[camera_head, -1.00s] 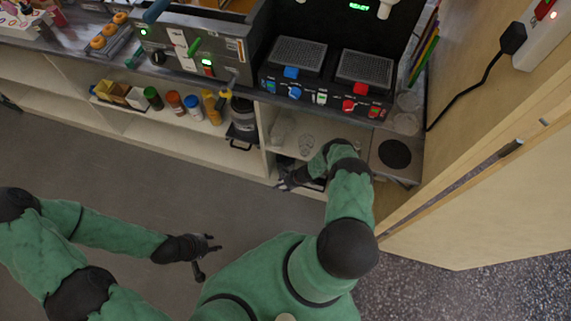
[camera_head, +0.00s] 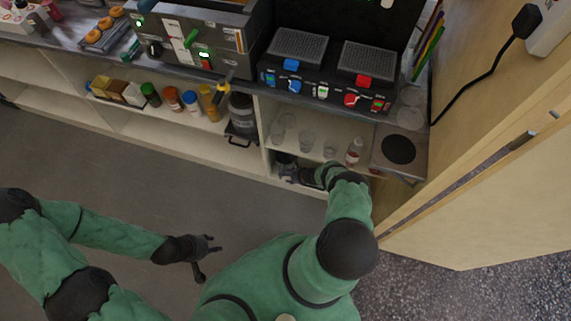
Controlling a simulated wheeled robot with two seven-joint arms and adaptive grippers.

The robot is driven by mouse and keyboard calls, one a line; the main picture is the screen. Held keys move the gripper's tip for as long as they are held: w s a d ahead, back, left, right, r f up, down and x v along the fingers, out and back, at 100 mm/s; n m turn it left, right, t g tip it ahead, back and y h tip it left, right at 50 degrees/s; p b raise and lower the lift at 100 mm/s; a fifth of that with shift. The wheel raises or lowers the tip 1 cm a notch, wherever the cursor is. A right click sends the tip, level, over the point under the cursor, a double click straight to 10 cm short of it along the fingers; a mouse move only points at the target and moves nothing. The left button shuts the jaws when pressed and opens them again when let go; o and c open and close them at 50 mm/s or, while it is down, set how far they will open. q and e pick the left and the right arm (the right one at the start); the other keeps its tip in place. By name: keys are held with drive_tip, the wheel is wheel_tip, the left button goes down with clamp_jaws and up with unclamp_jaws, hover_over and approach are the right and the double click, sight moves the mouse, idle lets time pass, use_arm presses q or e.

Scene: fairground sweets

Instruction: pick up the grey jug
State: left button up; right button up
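I cannot single out the grey jug for certain. A dark grey, jug-like container (camera_head: 241,112) stands at the right end of the left shelf bay, with a dark tray-like part below it. My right gripper (camera_head: 287,170) is at the lower opening of the right shelf bay, well to the right of and below that container. It is small and dark against the shelf, so its fingers and anything in them cannot be made out. My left gripper (camera_head: 207,258) is over the floor in front of the shelves, fingers spread, empty.
Clear glasses (camera_head: 306,141) and a bottle (camera_head: 354,152) stand in the right bay, above my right gripper. Colourful bottles (camera_head: 191,101) line the left bay. A black two-plate appliance (camera_head: 310,80) is on the counter. A wooden door (camera_head: 490,215) bounds the right. The floor (camera_head: 130,165) is clear.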

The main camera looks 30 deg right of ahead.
drive_tip(key=shift+b+x, duration=0.3)
drive_tip(key=shift+x, duration=0.45)
drive_tip(key=b+x, duration=0.3)
drive_tip(key=x, duration=0.1)
drive_tip(key=shift+s+a+f, duration=0.1)
drive_tip(key=shift+f, duration=0.1)
drive_tip(key=shift+w+a+f+b, duration=0.1)
drive_tip(key=shift+w+f+b, duration=0.15)
drive_tip(key=shift+b, duration=0.15)
drive_tip(key=shift+r, duration=0.15)
clamp_jaws()
